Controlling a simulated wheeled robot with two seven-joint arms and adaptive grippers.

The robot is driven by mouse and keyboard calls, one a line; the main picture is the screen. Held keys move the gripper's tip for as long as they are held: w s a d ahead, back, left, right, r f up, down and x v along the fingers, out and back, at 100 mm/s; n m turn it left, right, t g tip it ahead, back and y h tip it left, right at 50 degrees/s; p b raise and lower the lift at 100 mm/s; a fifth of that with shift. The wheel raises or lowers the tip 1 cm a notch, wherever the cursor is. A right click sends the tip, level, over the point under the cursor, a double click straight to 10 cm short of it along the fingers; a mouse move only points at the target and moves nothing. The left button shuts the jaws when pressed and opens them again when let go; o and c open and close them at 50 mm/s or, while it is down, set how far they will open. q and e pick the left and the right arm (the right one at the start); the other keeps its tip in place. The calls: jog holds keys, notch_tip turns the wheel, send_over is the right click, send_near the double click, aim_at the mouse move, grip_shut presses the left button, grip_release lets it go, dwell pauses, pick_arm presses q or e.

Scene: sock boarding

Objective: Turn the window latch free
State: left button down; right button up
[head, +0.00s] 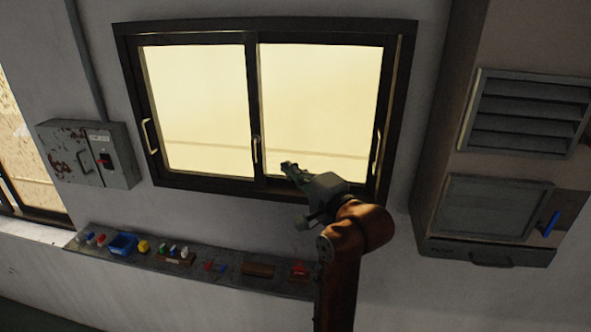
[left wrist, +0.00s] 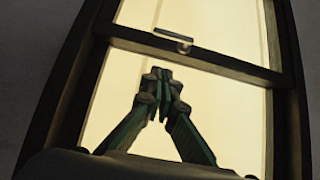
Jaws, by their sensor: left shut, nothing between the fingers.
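The sliding window (head: 200,110) has a dark frame and two bright panes. A pale latch-like handle (head: 256,149) stands upright on its middle post; it also shows in the left wrist view (left wrist: 174,36), on the dark bar above my fingertips. Two more pale handles sit on the left side (head: 149,137) and the right side (head: 377,154) of the frame. I cannot tell for certain which is the latch. My left gripper (head: 288,168) is in front of the lower right pane, right of and below the middle handle and apart from it. Its fingers (left wrist: 157,82) are shut and empty. My right gripper is out of view.
A grey electrical box (head: 115,150) hangs left of the window. A narrow shelf (head: 225,270) below holds a blue bin (head: 123,244) and several small items. A vented cabinet (head: 495,215) with a blue handle (head: 551,223) stands at the right.

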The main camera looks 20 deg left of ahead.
aim_at(255, 150)
pick_arm(q)
jog(key=w+a+p, duration=0.1)
jog(key=a+p, duration=0.2)
jog(key=a, duration=0.5)
jog(key=shift+w, duration=0.3)
